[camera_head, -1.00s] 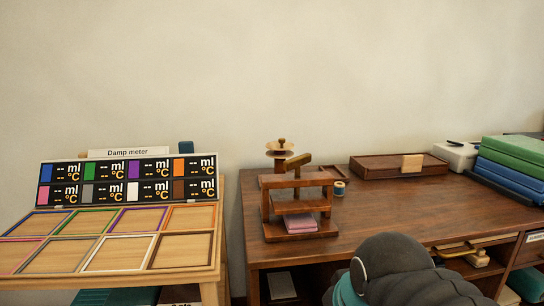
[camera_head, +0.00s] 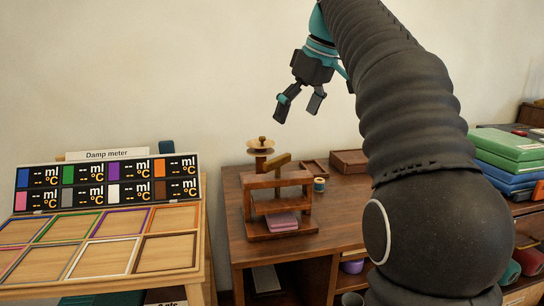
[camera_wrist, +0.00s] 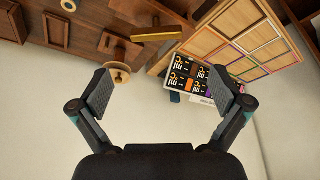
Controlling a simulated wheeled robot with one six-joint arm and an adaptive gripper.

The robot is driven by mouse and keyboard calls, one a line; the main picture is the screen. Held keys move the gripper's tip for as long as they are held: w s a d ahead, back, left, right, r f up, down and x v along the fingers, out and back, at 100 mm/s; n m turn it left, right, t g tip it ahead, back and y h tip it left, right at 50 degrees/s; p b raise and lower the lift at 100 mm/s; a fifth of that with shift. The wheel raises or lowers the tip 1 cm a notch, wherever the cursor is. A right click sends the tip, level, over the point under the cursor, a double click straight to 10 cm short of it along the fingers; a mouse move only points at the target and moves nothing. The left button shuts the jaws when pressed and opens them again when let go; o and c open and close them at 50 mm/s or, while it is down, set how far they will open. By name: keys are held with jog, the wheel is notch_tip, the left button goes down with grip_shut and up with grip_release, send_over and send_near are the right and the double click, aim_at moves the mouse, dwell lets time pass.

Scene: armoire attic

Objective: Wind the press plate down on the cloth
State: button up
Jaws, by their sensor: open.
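The wooden press (camera_head: 274,204) stands upright on the left part of the brown desk. Its press plate (camera_head: 277,204) sits between the frame posts, just above the pink folded cloth (camera_head: 282,222) on the base; I cannot tell whether they touch. A wooden crank bar (camera_head: 274,162) sits on top of the frame, and it also shows in the wrist view (camera_wrist: 156,34). A round wooden piece (camera_head: 260,142) stands behind the press. My gripper (camera_head: 297,118) is open and empty, above and to the right of the press, apart from it.
The damp meter board (camera_head: 105,184) with framed coloured squares lies on a stand at the left. A thread spool (camera_head: 319,185) is right of the press. Green and blue boxes (camera_head: 505,150) are stacked at the right. The wall (camera_head: 120,70) is behind.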

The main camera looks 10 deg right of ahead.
aim_at(278, 158)
jog(key=shift+n, duration=0.3)
jog(key=x, duration=0.4)
jog(key=b+x, duration=0.1)
jog(key=x, duration=0.8)
jog(key=shift+w+b, duration=0.3)
jog(key=shift+w, duration=0.15)
jog(key=c, duration=0.8)
